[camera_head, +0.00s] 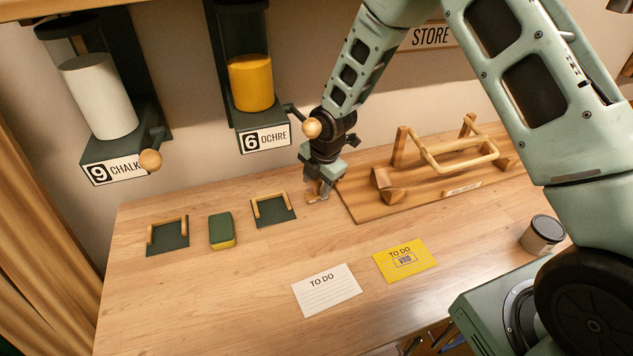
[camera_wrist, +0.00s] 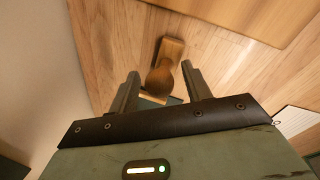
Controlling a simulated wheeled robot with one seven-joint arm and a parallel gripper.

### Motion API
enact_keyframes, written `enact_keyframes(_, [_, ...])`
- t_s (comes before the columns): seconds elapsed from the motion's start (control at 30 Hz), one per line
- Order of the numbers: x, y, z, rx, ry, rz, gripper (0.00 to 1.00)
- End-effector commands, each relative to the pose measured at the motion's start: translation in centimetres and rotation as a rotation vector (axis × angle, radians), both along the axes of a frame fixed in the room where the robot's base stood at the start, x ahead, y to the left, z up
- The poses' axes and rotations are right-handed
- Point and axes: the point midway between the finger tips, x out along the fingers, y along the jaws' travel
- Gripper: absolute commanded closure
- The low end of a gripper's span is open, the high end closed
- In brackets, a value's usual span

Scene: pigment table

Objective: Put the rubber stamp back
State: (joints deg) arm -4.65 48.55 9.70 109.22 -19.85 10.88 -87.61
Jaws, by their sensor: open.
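The rubber stamp is a small wooden piece with a rounded handle (camera_wrist: 160,80) and a block-like base (camera_wrist: 173,47). It is on the wooden table beside the wooden board's left end. In the head view my gripper (camera_head: 319,182) is low over that spot and partly hides the stamp (camera_head: 318,196). In the wrist view my gripper (camera_wrist: 158,88) is open, with one finger on each side of the handle. I cannot tell whether either finger touches it. A dark green pad with a wooden bracket (camera_head: 274,212) lies just left of the stamp.
A second bracketed pad (camera_head: 167,242) and a green-yellow sponge (camera_head: 222,230) lie left. A white card (camera_head: 326,291) and a yellow stamped card (camera_head: 405,260) lie in front. A wooden board (camera_head: 420,208) with a rack is right. Chalk (camera_head: 100,95) and ochre (camera_head: 250,83) dispensers hang above.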

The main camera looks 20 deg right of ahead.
Motion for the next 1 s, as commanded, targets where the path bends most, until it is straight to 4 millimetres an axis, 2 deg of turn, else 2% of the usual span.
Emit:
enact_keyframes(0.17, [-0.1,-0.1,1.7,0.002,-0.004,-0.001,0.51])
enact_keyframes(0.6, [-1.9,-1.1,10.0,0.001,-0.003,-0.002,0.51])
enact_keyframes(0.8, [-2.3,-1.2,11.7,0.001,-0.001,-0.001,0.51])
enact_keyframes(1.0, [-2.4,-1.2,12.0,0.001,0.000,0.000,0.51])
